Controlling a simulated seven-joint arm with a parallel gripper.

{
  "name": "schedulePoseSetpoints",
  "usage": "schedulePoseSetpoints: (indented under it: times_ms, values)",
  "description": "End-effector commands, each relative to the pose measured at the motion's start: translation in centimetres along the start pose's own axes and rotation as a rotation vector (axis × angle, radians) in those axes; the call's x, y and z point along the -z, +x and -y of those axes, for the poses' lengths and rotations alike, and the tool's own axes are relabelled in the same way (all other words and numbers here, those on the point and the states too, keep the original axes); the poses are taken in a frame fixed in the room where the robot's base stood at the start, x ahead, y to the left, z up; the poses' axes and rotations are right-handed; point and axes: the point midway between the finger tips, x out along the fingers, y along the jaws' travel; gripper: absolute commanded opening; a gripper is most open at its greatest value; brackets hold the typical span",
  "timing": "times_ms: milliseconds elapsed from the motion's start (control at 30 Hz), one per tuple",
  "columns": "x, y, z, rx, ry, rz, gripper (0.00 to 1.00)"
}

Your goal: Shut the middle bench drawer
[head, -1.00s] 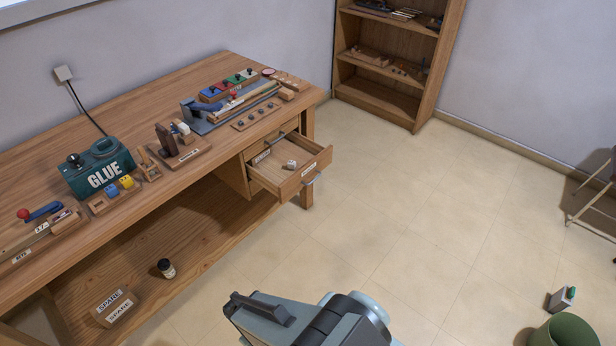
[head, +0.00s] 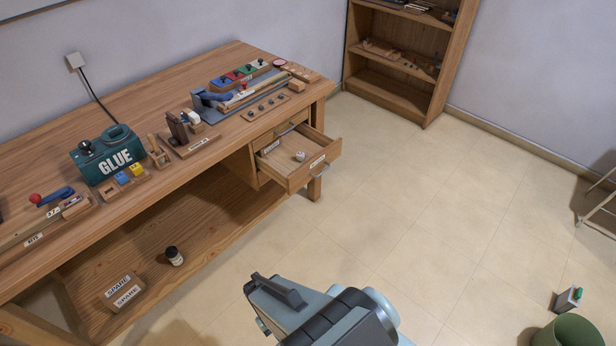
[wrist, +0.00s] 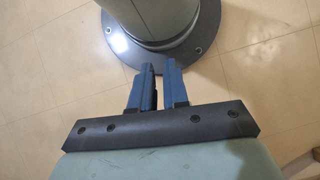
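An open wooden drawer (head: 320,164) sticks out from under the right end of the workbench (head: 60,225). My arm is at the bottom of the head view.
The bench top holds a green GLUE box (head: 107,157), tools and small blocks. A SPARE box (head: 122,290) and a jar (head: 174,256) stand on the lower shelf. A green bin (head: 567,334) is at bottom right. Floor in front of the drawer is clear.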

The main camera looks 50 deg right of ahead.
Motion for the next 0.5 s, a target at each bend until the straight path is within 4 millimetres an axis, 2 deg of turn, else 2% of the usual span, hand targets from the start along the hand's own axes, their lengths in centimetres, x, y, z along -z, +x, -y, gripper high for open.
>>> schedulePoseSetpoints:
  times_ms: [33,133,500]
  values:
    - [0.1,-0.2,-0.8,0.02,0.031,-0.004,0.1]
    - [0.4,-0.5,-2.1,0.054,0.083,-0.012,0.0]
    - [1.4,-1.6,-7.5,0.173,0.276,-0.049,0.0]
